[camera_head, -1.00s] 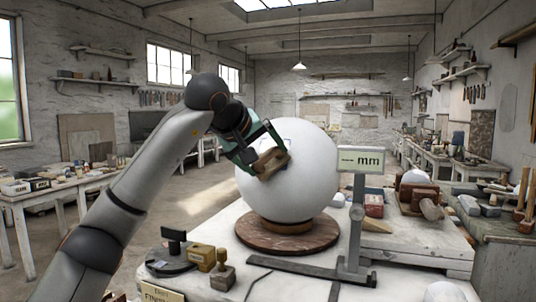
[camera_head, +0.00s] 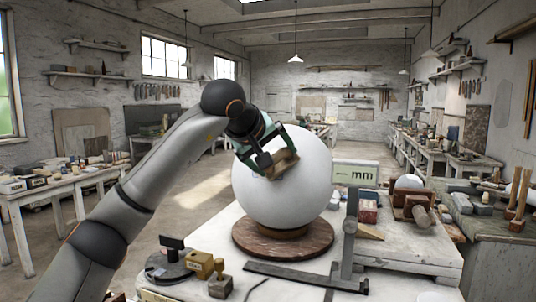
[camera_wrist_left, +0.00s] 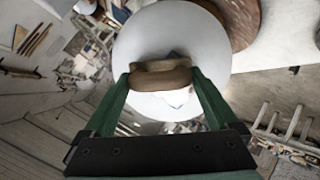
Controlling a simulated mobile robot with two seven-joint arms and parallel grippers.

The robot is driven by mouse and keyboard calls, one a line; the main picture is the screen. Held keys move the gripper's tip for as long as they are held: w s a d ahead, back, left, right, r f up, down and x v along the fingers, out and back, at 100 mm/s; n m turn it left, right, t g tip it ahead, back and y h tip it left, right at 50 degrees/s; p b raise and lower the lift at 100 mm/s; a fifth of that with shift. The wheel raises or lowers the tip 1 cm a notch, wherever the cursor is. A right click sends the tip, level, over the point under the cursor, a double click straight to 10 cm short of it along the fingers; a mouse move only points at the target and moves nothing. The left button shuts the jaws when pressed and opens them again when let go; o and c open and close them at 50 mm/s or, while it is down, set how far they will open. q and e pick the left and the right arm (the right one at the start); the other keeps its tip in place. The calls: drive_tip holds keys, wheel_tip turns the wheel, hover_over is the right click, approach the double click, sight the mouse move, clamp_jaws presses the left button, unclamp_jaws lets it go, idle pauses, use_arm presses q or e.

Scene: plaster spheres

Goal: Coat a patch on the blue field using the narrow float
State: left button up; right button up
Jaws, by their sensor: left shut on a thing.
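My left gripper (camera_head: 272,160) is shut on a wooden float (camera_head: 285,165). The float is at the upper front of a large white plaster sphere (camera_head: 285,200); I cannot tell whether its face touches. In the left wrist view, the brown float (camera_wrist_left: 160,78) sits crosswise between the green fingers, with the sphere (camera_wrist_left: 205,45) behind it and a white patch just below the float. The sphere rests on a round reddish-brown base (camera_head: 300,248). My right gripper is not in view.
A gauge stand with a sign reading "mm" (camera_head: 355,174) stands close to the sphere's right. Small wooden blocks (camera_head: 200,264) and a dark round stand (camera_head: 170,266) are at the front left. Wooden pieces (camera_head: 412,205) lie on the slab at right.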

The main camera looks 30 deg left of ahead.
use_arm(q)
drive_tip(key=shift+s+a+f+b, duration=0.1)
drive_tip(key=shift+a+f+b, duration=0.15)
drive_tip(key=shift+f+b, duration=0.1)
drive_tip(key=shift+s+a+f+p, duration=0.2)
drive_tip(key=shift+s+a+p, duration=0.15)
drive_tip(key=shift+s+a, duration=0.15)
drive_tip(key=shift+w+d, duration=0.15)
drive_tip(key=shift+w+d+r, duration=0.55)
drive_tip(key=shift+d+r, duration=0.1)
idle(0.3)
